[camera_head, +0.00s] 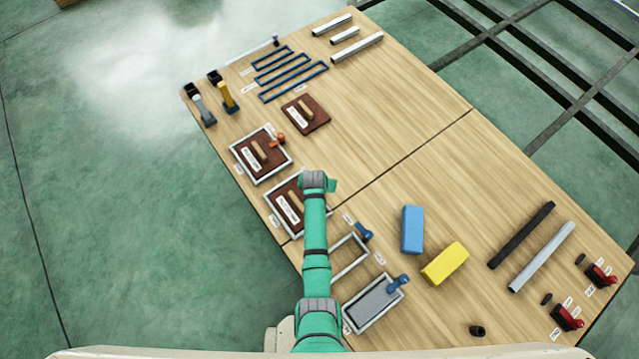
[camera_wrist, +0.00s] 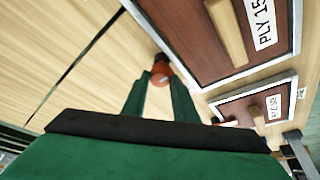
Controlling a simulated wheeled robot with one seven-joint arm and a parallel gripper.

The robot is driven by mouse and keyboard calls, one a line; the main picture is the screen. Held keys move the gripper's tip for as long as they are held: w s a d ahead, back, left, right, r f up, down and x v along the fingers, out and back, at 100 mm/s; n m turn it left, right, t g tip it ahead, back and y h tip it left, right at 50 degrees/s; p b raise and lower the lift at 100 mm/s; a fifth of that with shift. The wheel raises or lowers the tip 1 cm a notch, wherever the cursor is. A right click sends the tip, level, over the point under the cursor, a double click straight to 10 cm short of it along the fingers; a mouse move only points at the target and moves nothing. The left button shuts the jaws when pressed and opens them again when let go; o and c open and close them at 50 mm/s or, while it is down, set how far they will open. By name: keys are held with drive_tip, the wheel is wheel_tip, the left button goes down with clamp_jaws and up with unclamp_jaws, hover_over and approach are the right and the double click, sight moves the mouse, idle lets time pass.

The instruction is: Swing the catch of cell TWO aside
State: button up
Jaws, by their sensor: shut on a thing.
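In the wrist view, my gripper (camera_wrist: 160,84) has its two green fingers closed around an orange-red catch knob (camera_wrist: 160,70) beside a grey-framed cell (camera_wrist: 210,84). A dark brown panel (camera_wrist: 185,35) with a wooden grip bar and a label reading "PLY 15" lies in that cell. In the head view, this cell (camera_head: 271,210) is partly covered by my arm, and its catch and my fingertips are hidden. A similar framed cell (camera_head: 239,166) with its own orange-red catch (camera_head: 278,140) lies farther up. I cannot read which cell is marked TWO.
A loose brown panel (camera_head: 318,110), blue frames (camera_head: 312,83) and metal bars (camera_head: 357,47) lie on the wooden table's far part. Two frames with blue catches (camera_head: 398,282), a blue block (camera_head: 412,230) and a yellow block (camera_head: 444,264) lie right of my arm.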

drive_tip(key=shift+a, duration=0.1)
drive_tip(key=o, duration=1)
drive_tip(key=shift+s, duration=0.1)
drive_tip(key=v, duration=1)
drive_tip(key=shift+r, duration=0.35)
